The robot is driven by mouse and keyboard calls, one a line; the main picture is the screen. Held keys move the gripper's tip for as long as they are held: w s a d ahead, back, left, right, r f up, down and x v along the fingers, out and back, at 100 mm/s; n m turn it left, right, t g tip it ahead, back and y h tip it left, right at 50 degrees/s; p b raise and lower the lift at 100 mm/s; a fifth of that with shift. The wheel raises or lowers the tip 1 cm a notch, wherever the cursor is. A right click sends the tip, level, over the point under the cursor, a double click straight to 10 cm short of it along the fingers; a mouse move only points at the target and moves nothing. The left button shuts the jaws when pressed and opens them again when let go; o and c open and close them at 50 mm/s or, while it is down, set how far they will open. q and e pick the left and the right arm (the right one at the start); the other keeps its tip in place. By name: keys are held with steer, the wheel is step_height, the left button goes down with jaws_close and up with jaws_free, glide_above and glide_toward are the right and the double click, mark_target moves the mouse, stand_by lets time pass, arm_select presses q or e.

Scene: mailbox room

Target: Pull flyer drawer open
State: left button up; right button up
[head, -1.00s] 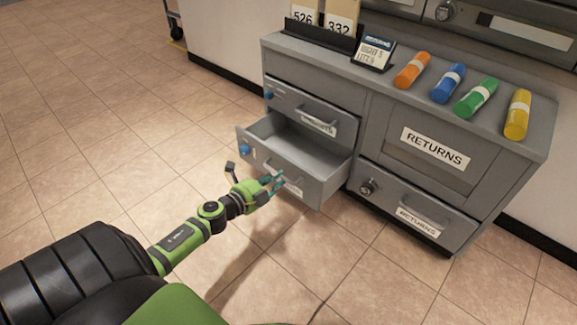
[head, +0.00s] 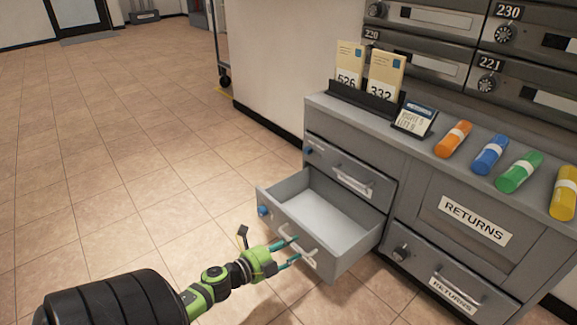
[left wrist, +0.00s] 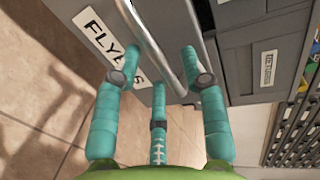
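The flyer drawer (head: 318,212) is the lower left drawer of a grey cabinet. It stands pulled well out, and its inside looks empty. Its front has a blue knob (head: 263,211) and a bar handle (head: 310,246). In the left wrist view the FLYERS label (left wrist: 103,38) shows left of the metal handle (left wrist: 207,60). My left gripper (head: 298,249) is at the drawer front, by the handle. Its teal fingers (left wrist: 160,50) are spread apart near the handle bar; I cannot tell whether they touch it. My right gripper is not in view.
Above it is a shut drawer (head: 350,172). To the right are RETURNS panels (head: 474,220). The tiled floor at left is clear.

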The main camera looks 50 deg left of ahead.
arm_select(q)
steer(key=shift+s, duration=0.1)
steer(key=v, duration=1.2)
stand_by(0.4)
